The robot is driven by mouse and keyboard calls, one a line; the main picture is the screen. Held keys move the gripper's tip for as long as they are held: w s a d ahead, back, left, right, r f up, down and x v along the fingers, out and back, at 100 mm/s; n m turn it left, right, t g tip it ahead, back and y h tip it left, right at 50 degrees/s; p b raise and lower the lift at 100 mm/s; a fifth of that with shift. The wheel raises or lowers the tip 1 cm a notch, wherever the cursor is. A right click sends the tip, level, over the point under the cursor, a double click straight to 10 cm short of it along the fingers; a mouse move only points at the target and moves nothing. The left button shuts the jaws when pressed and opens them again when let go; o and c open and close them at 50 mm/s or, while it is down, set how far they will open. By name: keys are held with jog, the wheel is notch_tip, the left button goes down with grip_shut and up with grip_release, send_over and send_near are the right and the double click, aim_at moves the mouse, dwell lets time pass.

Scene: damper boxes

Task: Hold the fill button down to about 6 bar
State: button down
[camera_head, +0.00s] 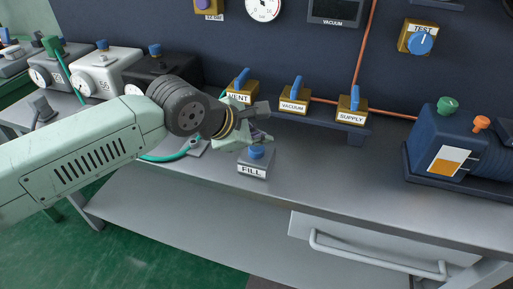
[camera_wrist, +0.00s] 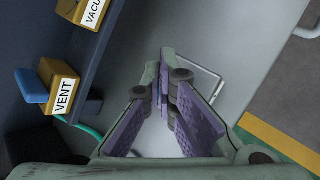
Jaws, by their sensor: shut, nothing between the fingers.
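The fill button (camera_head: 256,152) is a blue cap on a grey box labelled FILL (camera_head: 253,168), at the front of the grey bench in the head view. My gripper (camera_head: 262,139) is shut and empty, just above and very near the button; I cannot tell whether it touches. In the wrist view my gripper (camera_wrist: 166,65) shows its purple pads meeting at the tips, and the fill box is hidden or out of view. A round white gauge (camera_head: 263,8) marked bar is cut off by the top edge; its reading is too small to tell.
VENT (camera_head: 240,90), VACUUM (camera_head: 294,96) and SUPPLY (camera_head: 350,108) valves with blue levers stand behind my gripper. A dark blue pump (camera_head: 450,150) sits at right. Boxes with gauges (camera_head: 105,72) stand at left. The bench front (camera_head: 340,205) right of the button is clear.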

aim_at(259, 149)
jog(key=shift+f+b, duration=0.55)
jog(key=shift+b, duration=0.25)
dwell(0.7)
dwell(0.4)
jog(key=shift+r+p, duration=0.35)
jog(key=shift+r, duration=0.65)
jog(key=shift+r, duration=0.1)
jog(key=shift+r+p, duration=1.2)
jog(key=shift+r, duration=1.2)
